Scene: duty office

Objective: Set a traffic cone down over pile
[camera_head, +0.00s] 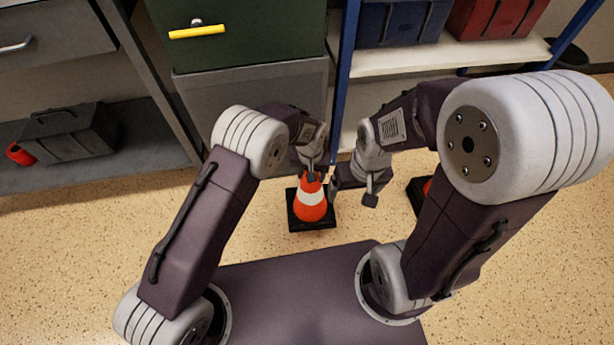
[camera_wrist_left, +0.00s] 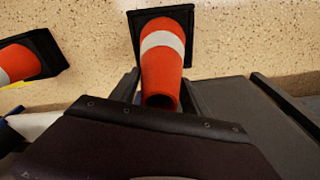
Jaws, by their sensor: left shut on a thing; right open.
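An orange traffic cone (camera_head: 311,211) with a white band and black square base is upright below my left gripper (camera_head: 312,174). The gripper is shut on its top; in the left wrist view the cone (camera_wrist_left: 163,67) lies between the fingers. I cannot tell whether its base touches the floor. My right gripper (camera_head: 352,192) is open and empty, just right of the cone. A second cone (camera_wrist_left: 18,63) lies further left in the left wrist view; in the head view my right arm mostly hides it, leaving part of its black base (camera_head: 416,196). I cannot make out a pile.
A green cabinet (camera_head: 240,55) with a yellow handle and a blue-posted shelf (camera_head: 440,56) stand behind the cone. A grey desk (camera_head: 48,32) with a dark case (camera_head: 75,133) below is at left. Speckled floor (camera_head: 250,225) is open around the held cone.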

